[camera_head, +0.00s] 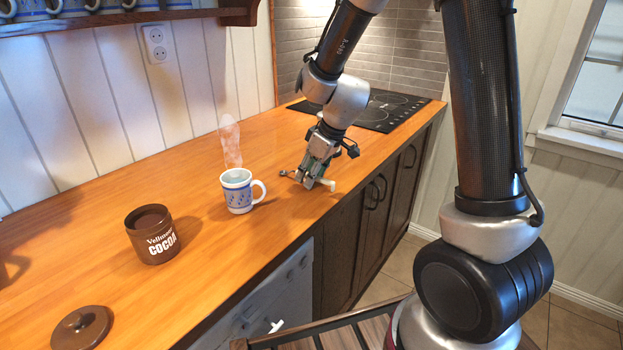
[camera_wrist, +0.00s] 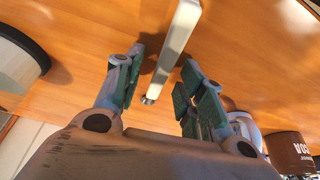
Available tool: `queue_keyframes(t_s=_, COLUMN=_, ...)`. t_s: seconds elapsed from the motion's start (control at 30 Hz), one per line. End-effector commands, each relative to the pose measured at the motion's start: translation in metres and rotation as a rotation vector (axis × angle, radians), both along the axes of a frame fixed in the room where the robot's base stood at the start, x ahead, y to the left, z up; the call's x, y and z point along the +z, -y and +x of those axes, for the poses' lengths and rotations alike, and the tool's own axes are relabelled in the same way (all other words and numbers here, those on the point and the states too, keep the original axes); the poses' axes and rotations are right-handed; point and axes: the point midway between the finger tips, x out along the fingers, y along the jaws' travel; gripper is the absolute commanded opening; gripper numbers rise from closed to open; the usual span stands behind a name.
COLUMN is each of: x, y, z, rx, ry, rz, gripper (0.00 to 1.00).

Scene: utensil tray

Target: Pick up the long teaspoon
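The long teaspoon shows in the head view as a pale handle end (camera_head: 328,185) on the right of my gripper (camera_head: 311,175), close to the counter's front edge. A small metal part shows on the gripper's left; the middle is hidden by the fingers. In the wrist view the pale spoon (camera_wrist: 181,30) runs from the top edge down between the two fingers of my gripper (camera_wrist: 163,62). The fingers are apart, with gaps visible beside the spoon, so the gripper is open around it. Exact contact with the counter cannot be told.
A blue-and-white mug (camera_head: 238,192) with steam above it stands left of my gripper. A brown cocoa tin (camera_head: 152,236) and its lid (camera_head: 81,328) are nearer, at the left. A black cooktop (camera_head: 374,108) lies behind. The wooden counter (camera_head: 215,270) is clear at the front.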

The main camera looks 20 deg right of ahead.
Motion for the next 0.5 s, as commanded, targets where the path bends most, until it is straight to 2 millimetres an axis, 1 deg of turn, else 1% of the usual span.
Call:
queue_keyframes(t_s=0.17, x=-0.0027, y=0.0001, z=-0.0001, rx=-0.001, ry=0.0, rz=0.0, gripper=0.39)
queue_keyframes(t_s=0.2, x=-0.0025, y=0.0001, z=-0.0001, rx=0.0, ry=0.0, rz=0.0, gripper=0.32)
queue_keyframes(t_s=0.37, x=-0.0025, y=0.0002, z=-0.0002, rx=0.0, ry=-0.001, rz=-0.001, gripper=0.03)
queue_keyframes(t_s=0.4, x=-0.0025, y=0.0002, z=-0.0002, rx=0.0, ry=-0.001, rz=-0.001, gripper=0.0)
queue_keyframes(t_s=0.5, x=-0.0025, y=0.0002, z=-0.0002, rx=0.0, ry=-0.001, rz=-0.001, gripper=0.0)
